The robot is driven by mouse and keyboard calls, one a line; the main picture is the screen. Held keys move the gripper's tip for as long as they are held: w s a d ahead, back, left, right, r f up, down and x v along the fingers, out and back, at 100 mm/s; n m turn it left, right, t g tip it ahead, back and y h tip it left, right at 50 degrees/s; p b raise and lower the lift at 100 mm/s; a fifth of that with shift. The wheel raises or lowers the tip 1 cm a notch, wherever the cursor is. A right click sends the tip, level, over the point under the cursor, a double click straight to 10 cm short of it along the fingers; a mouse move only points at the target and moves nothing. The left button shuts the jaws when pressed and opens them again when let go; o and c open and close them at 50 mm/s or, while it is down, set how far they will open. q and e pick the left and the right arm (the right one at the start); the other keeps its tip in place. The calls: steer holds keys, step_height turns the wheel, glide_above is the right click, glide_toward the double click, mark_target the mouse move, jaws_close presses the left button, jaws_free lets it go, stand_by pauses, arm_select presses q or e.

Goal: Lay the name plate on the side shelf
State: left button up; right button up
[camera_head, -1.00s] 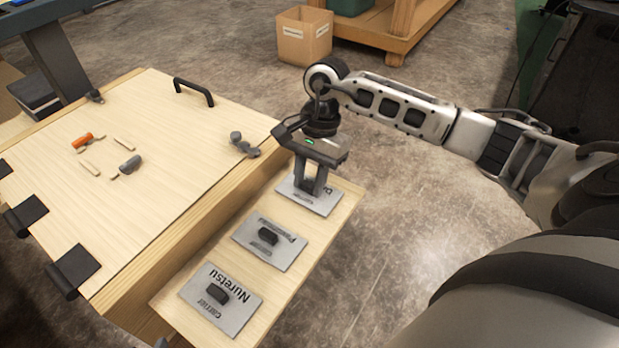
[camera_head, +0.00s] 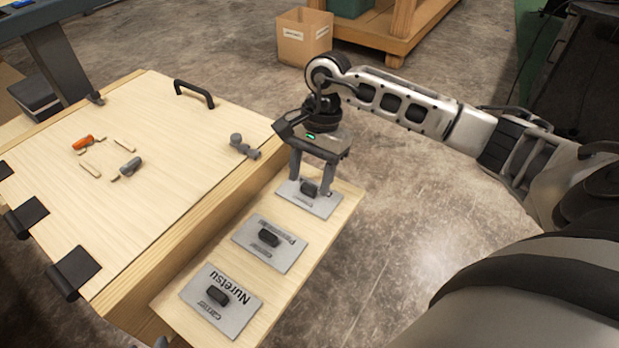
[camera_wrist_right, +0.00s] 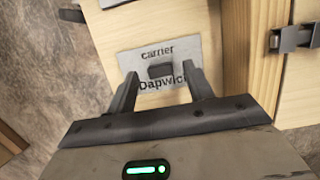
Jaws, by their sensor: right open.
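Three grey name plates with dark grip blocks lie in a row on the wooden side shelf (camera_head: 338,212). The farthest plate (camera_head: 324,207) reads "carrier Dapwich" in the right wrist view (camera_wrist_right: 152,61). The middle plate (camera_head: 287,251) has lettering too small to read surely. The nearest plate (camera_head: 244,312) reads "Nuretsu carrier". My right gripper (camera_head: 311,191) is open above the farthest plate, its fingers on either side of the plate's grip block (camera_head: 309,187), not closed on it. In the right wrist view, the block (camera_wrist_right: 160,71) sits between the fingertips (camera_wrist_right: 160,82).
A large wooden panel (camera_head: 130,200) with a black handle (camera_head: 194,91), black hinges and a grey latch (camera_head: 244,147) stands left of the shelf. An orange-handled piece (camera_head: 83,142) and small parts lie on it. Bare floor is right of the shelf.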

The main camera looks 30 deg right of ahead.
mark_target(318, 183)
arm_select(q)
steer(key=shift+s+a+r+t+p, duration=0.15)
steer(key=shift+a+r+p, duration=0.1)
steer(key=shift+r, duration=0.3)
steer(key=shift+s+a+r+t+p, duration=0.15)
steer(key=shift+r+p, duration=0.1)
steer(key=shift+r, duration=0.3)
arm_select(e)
steer(key=v, duration=1)
steer(key=shift+r, duration=0.35)
arm_select(q)
steer(key=shift+f, duration=0.15)
arm_select(e)
steer(key=shift+w, duration=0.1)
